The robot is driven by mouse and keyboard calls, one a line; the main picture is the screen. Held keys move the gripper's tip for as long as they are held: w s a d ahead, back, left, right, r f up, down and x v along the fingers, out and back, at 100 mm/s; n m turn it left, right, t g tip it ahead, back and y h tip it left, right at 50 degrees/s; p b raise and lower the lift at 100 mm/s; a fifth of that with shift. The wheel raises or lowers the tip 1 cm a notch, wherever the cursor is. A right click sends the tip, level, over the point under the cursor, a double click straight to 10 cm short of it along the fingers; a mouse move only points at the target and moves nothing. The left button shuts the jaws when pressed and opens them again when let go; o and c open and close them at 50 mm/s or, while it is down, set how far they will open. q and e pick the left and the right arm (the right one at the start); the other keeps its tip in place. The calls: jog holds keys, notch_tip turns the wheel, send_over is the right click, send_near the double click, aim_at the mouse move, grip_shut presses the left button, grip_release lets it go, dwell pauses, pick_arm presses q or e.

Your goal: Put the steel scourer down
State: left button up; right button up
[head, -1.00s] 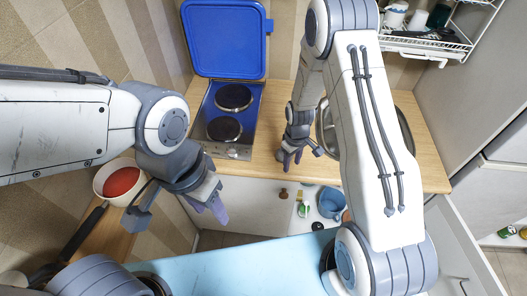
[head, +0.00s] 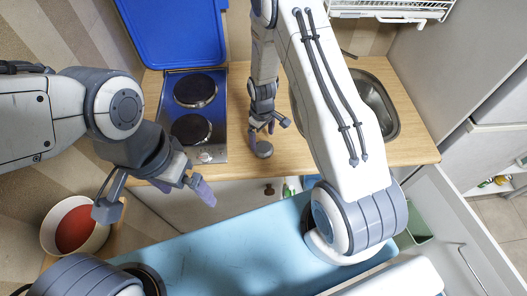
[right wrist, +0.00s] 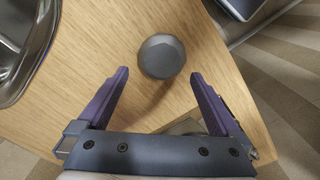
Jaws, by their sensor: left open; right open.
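The steel scourer (head: 264,149) is a small, dark grey, rounded lump resting on the wooden counter (head: 240,105), near its front edge and right of the hob. My right gripper (head: 262,131) is open just behind it in the head view. In the right wrist view the scourer (right wrist: 162,56) lies just beyond the two spread purple fingertips (right wrist: 159,75), with bare wood around it; neither finger appears to touch it. My left gripper (head: 183,189) is open and empty, in front of the counter and away from the scourer.
A steel sink (head: 377,105) is set in the counter at the right, partly behind my right arm. A white pot with red contents (head: 75,226) stands lower left. A blue surface (head: 230,250) lies in front.

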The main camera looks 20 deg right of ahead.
aim_at(264, 147)
jog(key=f+b, duration=0.2)
jog(key=f, duration=0.1)
jog(key=f+b, duration=0.1)
jog(key=f, duration=0.1)
jog(key=shift+s+d, duration=0.1)
jog(key=shift+s, duration=0.3)
